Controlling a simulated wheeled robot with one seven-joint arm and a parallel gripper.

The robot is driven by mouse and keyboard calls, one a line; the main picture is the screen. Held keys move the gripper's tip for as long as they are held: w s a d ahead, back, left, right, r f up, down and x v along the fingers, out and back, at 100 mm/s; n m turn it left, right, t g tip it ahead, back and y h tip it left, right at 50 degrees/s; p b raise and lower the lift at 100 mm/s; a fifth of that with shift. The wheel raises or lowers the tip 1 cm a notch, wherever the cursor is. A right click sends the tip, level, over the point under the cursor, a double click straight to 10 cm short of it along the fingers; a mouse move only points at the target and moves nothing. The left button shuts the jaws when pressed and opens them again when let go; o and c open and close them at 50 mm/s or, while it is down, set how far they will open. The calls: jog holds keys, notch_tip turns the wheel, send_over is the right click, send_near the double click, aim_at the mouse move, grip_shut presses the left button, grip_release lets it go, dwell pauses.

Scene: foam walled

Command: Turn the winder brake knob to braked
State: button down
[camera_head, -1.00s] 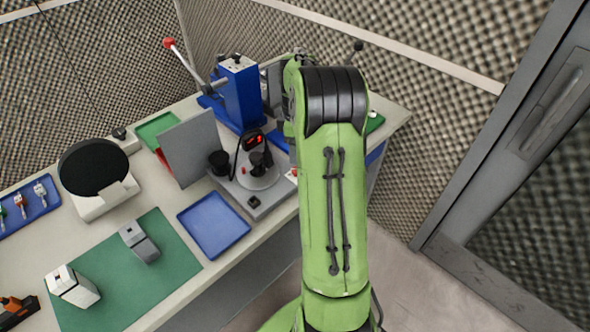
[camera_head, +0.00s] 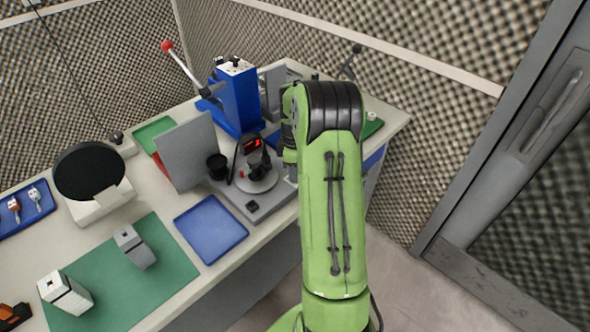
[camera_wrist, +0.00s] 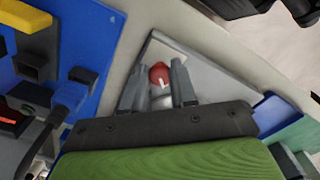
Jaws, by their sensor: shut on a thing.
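In the wrist view a round red knob (camera_wrist: 158,75) on a pale base sits between the two grey fingers of my gripper (camera_wrist: 158,70). The fingers are closed around it, one on each side. A pale triangular plate lies around and behind the knob. The knob's pointer and any braked marking cannot be made out, so its setting cannot be told. In the head view my green arm (camera_head: 334,210) hides the gripper and the knob.
A blue press (camera_head: 238,100) with a red-tipped lever stands left of my arm. Close by is a grey device with a red display (camera_head: 253,144). A blue tray (camera_head: 210,230) and green mat (camera_head: 165,262) lie nearer. A blue surface (camera_wrist: 95,45) flanks my gripper.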

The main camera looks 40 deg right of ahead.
jog(key=shift+m, duration=0.4)
jog(key=m+p, duration=0.1)
jog(key=m, duration=0.3)
jog(key=shift+r, duration=0.1)
jog(key=m+p, duration=0.1)
jog(key=m, duration=0.3)
jog(key=shift+m, duration=0.3)
jog(key=m, duration=0.4)
jog(key=shift+m+p, duration=0.35)
jog(key=shift+m, duration=1.85)
jog(key=c, duration=0.9)
grip_release()
